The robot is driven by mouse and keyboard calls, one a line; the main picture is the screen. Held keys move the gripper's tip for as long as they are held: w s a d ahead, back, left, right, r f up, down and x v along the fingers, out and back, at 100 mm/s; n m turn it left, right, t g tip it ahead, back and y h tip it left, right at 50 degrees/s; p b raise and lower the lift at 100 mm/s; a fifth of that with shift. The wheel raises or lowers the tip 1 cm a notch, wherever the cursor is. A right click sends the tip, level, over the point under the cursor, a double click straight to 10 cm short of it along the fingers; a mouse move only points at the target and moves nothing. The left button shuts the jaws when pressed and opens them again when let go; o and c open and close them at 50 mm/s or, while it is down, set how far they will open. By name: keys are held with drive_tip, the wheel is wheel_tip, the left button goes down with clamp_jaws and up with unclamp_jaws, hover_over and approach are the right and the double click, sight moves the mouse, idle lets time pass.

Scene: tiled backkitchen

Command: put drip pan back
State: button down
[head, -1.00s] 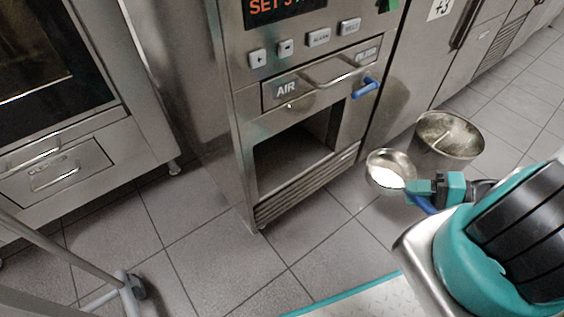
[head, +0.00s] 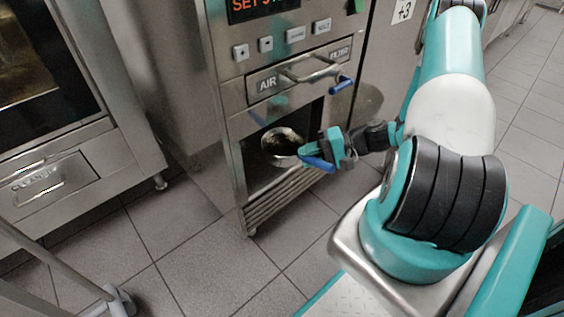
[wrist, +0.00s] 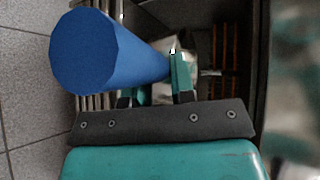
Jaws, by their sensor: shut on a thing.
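The drip pan (head: 281,147) is a small round metal pan with a blue handle (head: 317,163). My gripper (head: 318,150) is shut on it at its right side. The pan is at the mouth of the open recess (head: 259,178) low in the steel machine; how deep it reaches in is hard to tell. In the wrist view the blue handle (wrist: 85,50) is large at the left and hides much of the pan. My gripper's fingers (wrist: 160,80) also show there, with the dark recess beyond.
Above the recess is a drawer front (head: 300,76) marked AIR FILTER, with a bar handle and a blue-tipped lever (head: 342,85). A vent grille (head: 285,197) lies below the recess. An oven (head: 50,80) stands at the left, with a wheeled stand (head: 118,300) in front. Tiled floor between is clear.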

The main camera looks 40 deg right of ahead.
sight(285, 150)
drive_tip(key=w+b, duration=0.1)
drive_tip(key=w, duration=0.3)
drive_tip(key=w+b, duration=0.1)
drive_tip(key=w, duration=0.3)
drive_tip(key=shift+w+a+f, duration=0.15)
drive_tip(key=shift+w+a, duration=0.05)
drive_tip(key=shift+w+f+b, duration=0.1)
drive_tip(key=shift+f+b, duration=0.45)
wheel_tip(285, 150, down, 6)
drive_tip(key=b, duration=0.3)
drive_tip(key=shift+b, duration=0.4)
drive_tip(key=shift+w, duration=0.15)
drive_tip(key=shift+r, duration=0.2)
drive_tip(key=shift+f, duration=0.15)
drive_tip(key=c, duration=1)
unclamp_jaws()
drive_tip(key=shift+o, duration=0.2)
